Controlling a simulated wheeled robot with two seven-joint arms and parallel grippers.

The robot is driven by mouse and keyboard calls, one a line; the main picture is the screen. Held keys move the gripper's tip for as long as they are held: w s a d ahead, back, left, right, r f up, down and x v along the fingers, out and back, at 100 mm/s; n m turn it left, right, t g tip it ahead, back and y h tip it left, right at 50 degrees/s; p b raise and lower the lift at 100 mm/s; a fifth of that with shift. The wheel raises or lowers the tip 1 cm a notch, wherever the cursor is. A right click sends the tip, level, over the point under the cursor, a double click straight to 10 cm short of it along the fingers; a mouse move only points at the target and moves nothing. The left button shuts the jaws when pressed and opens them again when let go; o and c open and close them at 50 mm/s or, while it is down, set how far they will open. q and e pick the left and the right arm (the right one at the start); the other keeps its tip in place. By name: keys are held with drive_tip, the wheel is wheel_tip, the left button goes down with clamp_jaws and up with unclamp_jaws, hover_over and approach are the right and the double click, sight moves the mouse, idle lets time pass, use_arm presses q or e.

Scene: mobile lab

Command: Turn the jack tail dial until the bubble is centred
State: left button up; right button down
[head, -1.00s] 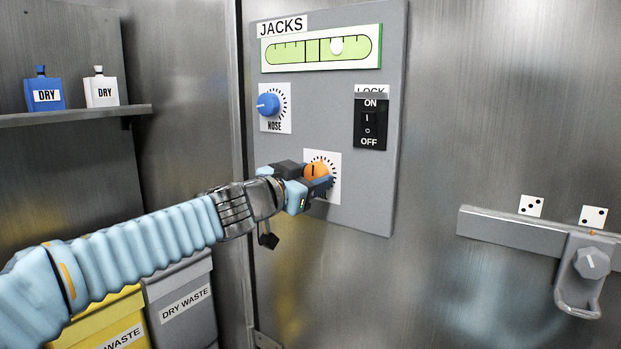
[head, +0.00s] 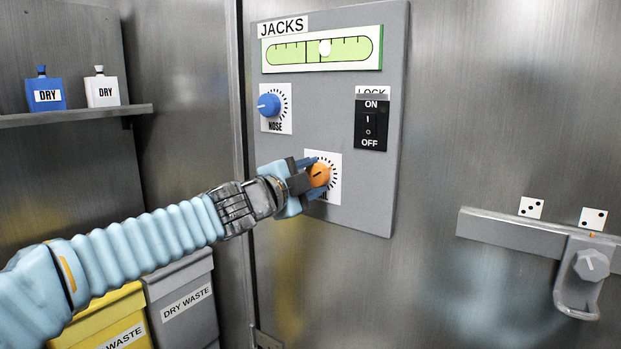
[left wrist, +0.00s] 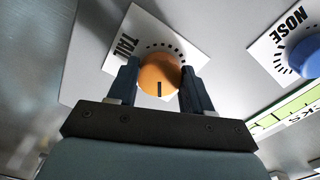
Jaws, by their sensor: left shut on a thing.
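The orange tail dial (head: 319,174) is on a white scale card low on the grey JACKS panel (head: 345,205). My left gripper (head: 314,176) is shut on it, and the left wrist view shows one finger on each side of the dial (left wrist: 159,75). The dial's dark pointer mark is tilted in the head view. The green bubble level (head: 350,48) is at the panel's top. Its white bubble (head: 325,48) lies right of the middle, overlapping the right one of the two centre lines. My right gripper is in neither view.
The blue nose dial (head: 269,105) sits above and left of the tail dial. The black lock switch (head: 371,125) is up and right. A latch with a grey knob (head: 591,265) is at the far right.

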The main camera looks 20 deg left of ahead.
use_arm(q)
drive_tip(key=m, duration=0.4)
drive_tip(key=shift+m, duration=2.2)
drive_tip(key=o, duration=1)
drive_tip(key=shift+o, duration=0.2)
drive_tip(key=shift+s+r, duration=0.1)
drive_tip(key=p+v, duration=0.1)
drive_tip(key=v, duration=1.2)
drive_tip(key=shift+s+a, duration=0.15)
drive_tip(key=shift+s, duration=0.15)
